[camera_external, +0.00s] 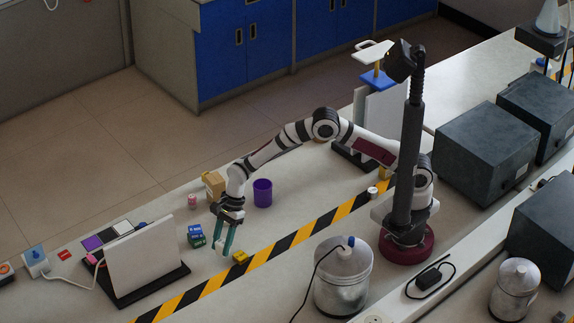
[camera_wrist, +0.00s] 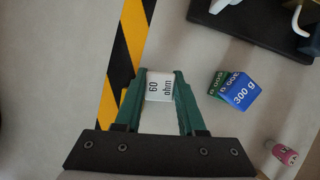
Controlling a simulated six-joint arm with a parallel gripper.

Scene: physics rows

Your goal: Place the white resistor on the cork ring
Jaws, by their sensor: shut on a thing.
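The white resistor, a small block marked "60 ohm" (camera_wrist: 158,88), is between the green fingers of my gripper (camera_wrist: 161,76) in the wrist view. My gripper is shut on it. In the external view my gripper (camera_external: 226,249) points down, low over the bench beside the striped tape. I cannot make out the resistor there. I cannot pick out the cork ring in either view.
A yellow block (camera_external: 240,257) is close to the fingers. Blue and green weight blocks (camera_wrist: 235,88) and a pink item (camera_wrist: 285,154) are nearby. A purple cup (camera_external: 262,193), tan box (camera_external: 213,184) and white panel (camera_external: 146,257) stand around.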

